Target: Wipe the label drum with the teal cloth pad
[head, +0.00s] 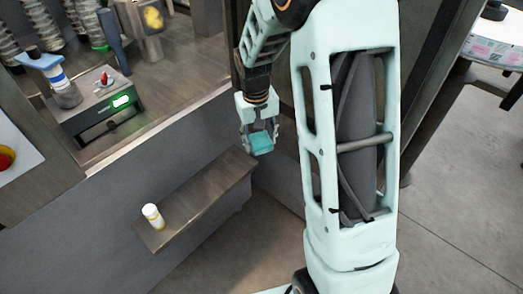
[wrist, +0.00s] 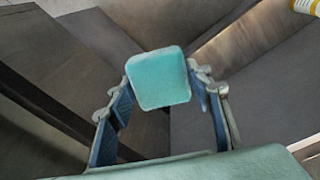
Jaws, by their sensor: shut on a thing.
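The teal cloth pad (wrist: 160,78) is held between the two fingers of my gripper (wrist: 165,88), which is shut on it. In the head view the pad (head: 262,143) hangs below my gripper (head: 259,128), just above the far end of a wooden ledge and apart from it. The label drum is not certain to me. A small upright cylinder (head: 66,93) with white, blue and dark bands stands beside a grey control box at the left, under a blue-and-white top, and may be it. My gripper is well to the right of that.
A white bottle with yellow markings (head: 152,216) stands on the wooden ledge (head: 195,200). The control box (head: 95,105) has a lit green button (head: 122,101) and a red switch (head: 103,78). A grey panel wall (head: 110,215) and frame edge lie between the ledge and the machine deck.

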